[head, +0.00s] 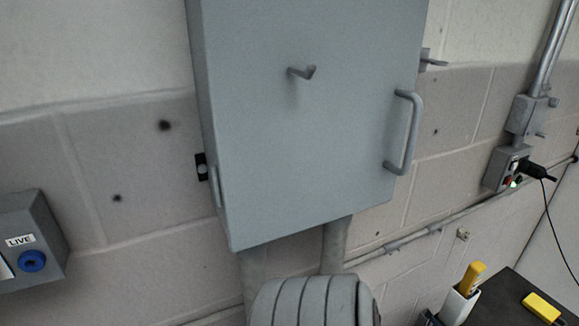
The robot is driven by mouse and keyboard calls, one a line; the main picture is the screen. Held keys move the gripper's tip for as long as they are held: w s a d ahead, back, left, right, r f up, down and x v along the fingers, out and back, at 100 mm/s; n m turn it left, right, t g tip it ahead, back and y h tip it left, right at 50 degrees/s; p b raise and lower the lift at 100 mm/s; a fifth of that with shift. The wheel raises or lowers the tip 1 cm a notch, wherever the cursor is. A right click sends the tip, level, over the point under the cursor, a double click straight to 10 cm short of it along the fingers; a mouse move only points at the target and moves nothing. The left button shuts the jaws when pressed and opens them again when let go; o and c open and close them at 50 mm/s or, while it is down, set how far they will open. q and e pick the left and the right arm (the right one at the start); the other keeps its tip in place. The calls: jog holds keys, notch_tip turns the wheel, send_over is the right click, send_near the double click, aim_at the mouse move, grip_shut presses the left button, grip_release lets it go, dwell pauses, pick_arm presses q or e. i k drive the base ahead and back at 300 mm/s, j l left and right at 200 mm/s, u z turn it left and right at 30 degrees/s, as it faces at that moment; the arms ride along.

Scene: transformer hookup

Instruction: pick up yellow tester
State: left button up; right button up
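Two yellow things show at the lower right of the head view, and I cannot tell for sure which is the tester. One yellow stick-like thing (470,278) stands tilted in a white holder (457,306). The other is a small yellow block (541,306) lying on a black tabletop (507,290), partly near the bottom edge of the view. Neither of my grippers is in view.
A grey wall cabinet (310,130) with a side handle (404,132) fills the middle. A grey ribbed body (313,300) is below it. A box marked LIVE (32,235) is at left. A wall outlet (507,168) with a plugged-in black cord (552,215) is at right.

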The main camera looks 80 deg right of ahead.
aim_at(472, 276)
jog(key=j+z, duration=0.1)
jog(key=z, duration=3.7)
jog(key=u, duration=1.35)
jog(key=k+l+u, duration=0.4)
jog(key=l, duration=0.3)
jog(key=k+l+u, duration=0.4)
jog(key=k+l, duration=0.15)
